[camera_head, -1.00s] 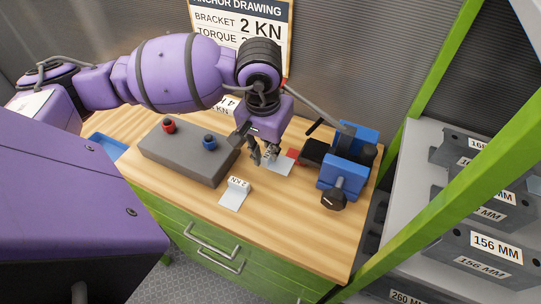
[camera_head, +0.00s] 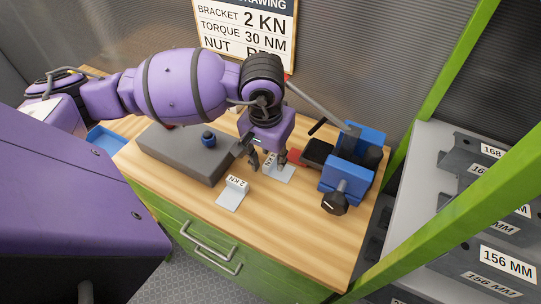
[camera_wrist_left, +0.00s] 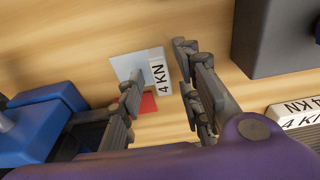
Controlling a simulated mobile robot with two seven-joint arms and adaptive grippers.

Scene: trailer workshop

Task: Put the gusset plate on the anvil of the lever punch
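The plate marked 4 KN (camera_head: 280,173) is under my left gripper (camera_head: 268,163). It also shows in the left wrist view (camera_wrist_left: 126,66), its tab between the fingertips (camera_wrist_left: 160,66), with gaps on both sides. My left gripper is open. The plate marked 2 KN (camera_head: 231,199) lies nearer the front edge. The blue lever punch (camera_head: 341,178) stands at the right with a long grey lever (camera_head: 322,108); its anvil is not clearly distinguishable. My right gripper is not in view.
A red piece (camera_head: 295,156) sits beside the punch's black part, close to the 4 KN plate. A grey block (camera_head: 180,155) with a blue knob (camera_head: 208,139) stands left of the gripper. A green post (camera_head: 450,200) and shelf are at right.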

